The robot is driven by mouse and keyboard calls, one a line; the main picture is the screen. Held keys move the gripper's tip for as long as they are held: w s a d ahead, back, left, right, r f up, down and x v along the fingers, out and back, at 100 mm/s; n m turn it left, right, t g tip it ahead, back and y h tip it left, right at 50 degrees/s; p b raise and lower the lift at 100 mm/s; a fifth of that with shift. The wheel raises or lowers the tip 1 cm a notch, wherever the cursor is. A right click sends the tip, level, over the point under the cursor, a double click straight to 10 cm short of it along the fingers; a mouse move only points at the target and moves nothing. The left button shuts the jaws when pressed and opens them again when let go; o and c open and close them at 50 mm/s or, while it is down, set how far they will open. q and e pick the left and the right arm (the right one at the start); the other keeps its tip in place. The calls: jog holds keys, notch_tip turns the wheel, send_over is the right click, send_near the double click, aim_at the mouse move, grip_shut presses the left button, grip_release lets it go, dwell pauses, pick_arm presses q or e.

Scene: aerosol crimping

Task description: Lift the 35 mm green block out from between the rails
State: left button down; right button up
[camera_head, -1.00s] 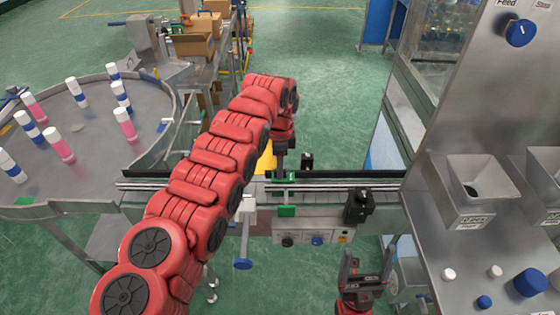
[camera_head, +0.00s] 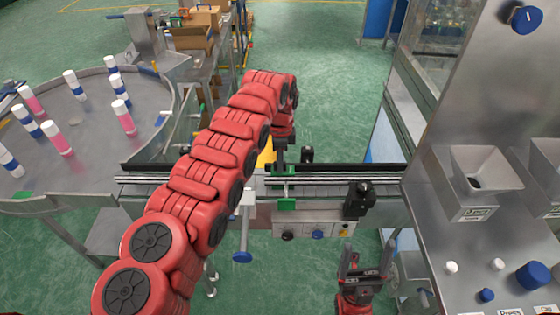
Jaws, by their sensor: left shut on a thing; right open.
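The conveyor rails (camera_head: 330,181) run across the middle of the view. My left gripper (camera_head: 280,160) points down over the rails from the end of my red arm. It is shut on the green block (camera_head: 285,168), of which only a small part shows at the rails. The fingers hide most of their grip, and I cannot tell whether the block is clear of the rails. A second green piece (camera_head: 286,204) sits at the front side of the conveyor. My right gripper (camera_head: 364,255) is open and empty, pointing up in front of the conveyor.
A round table (camera_head: 95,150) with several capped bottles stands at the left. A black device (camera_head: 358,200) sits on the conveyor's front edge. A control box (camera_head: 312,225) hangs below. A steel machine with a hopper (camera_head: 480,185) stands at the right. Green floor lies behind the conveyor.

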pick_arm(q)
jog(key=shift+r, duration=0.15)
jog(key=shift+r, duration=2.4)
jog(key=shift+r+p, duration=0.95)
jog(key=shift+r, duration=0.5)
notch_tip(320, 180, up, 2)
jog(key=shift+r+p, duration=0.1)
jog(key=shift+p, duration=0.65)
